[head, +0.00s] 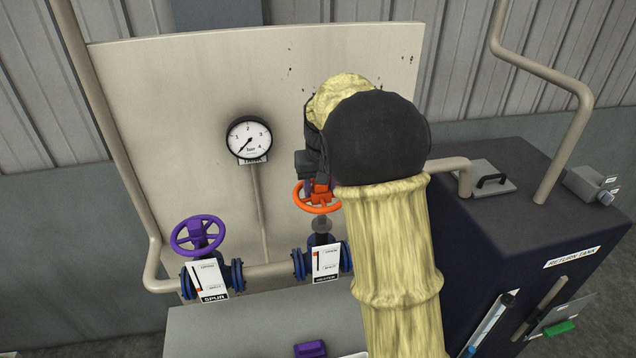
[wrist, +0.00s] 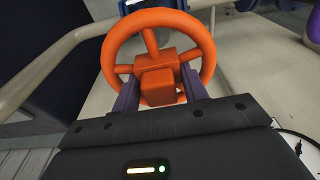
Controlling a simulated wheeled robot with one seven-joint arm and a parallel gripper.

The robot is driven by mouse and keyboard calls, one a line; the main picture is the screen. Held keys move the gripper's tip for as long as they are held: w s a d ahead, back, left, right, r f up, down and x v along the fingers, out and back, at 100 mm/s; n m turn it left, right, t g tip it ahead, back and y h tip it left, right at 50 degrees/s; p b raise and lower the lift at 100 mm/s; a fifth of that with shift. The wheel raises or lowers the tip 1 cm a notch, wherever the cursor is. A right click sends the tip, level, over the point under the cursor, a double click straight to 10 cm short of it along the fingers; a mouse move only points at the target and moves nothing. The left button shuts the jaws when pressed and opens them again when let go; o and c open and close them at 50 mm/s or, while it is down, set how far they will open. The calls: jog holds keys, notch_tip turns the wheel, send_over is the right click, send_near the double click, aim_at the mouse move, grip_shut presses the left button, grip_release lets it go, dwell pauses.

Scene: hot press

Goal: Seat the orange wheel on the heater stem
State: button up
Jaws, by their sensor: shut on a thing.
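The orange wheel (head: 302,198) is in my gripper, partly hidden behind my arm in the head view. In the wrist view the wheel (wrist: 113,45) shows nearly whole, and my gripper (wrist: 156,95) is shut on its square hub with a dark finger on each side. In the head view my gripper (head: 318,186) is above the heater valve (head: 325,256). The heater stem (head: 321,226) stands up from that valve just under the wheel. I cannot tell whether wheel and stem touch. The valve carries a white label plate.
A purple wheel (head: 198,236) sits on the spur valve at left. A pressure gauge (head: 249,138) is on the beige panel (head: 190,90) behind. The dark return tank (head: 520,235) stands at right. A purple block (head: 310,349) lies on the grey surface in front.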

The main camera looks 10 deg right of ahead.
aim_at(322, 201)
jog(key=shift+s+d, duration=0.15)
jog(key=shift+s, duration=0.3)
jog(key=shift+d, duration=0.1)
jog(key=shift+w+f+b, duration=0.15)
jog(key=shift+f+b, duration=1.4)
jog(key=shift+f, duration=0.4)
jog(key=shift+f, duration=0.25)
jog(key=shift+f, duration=0.55)
jog(key=shift+f, duration=0.1)
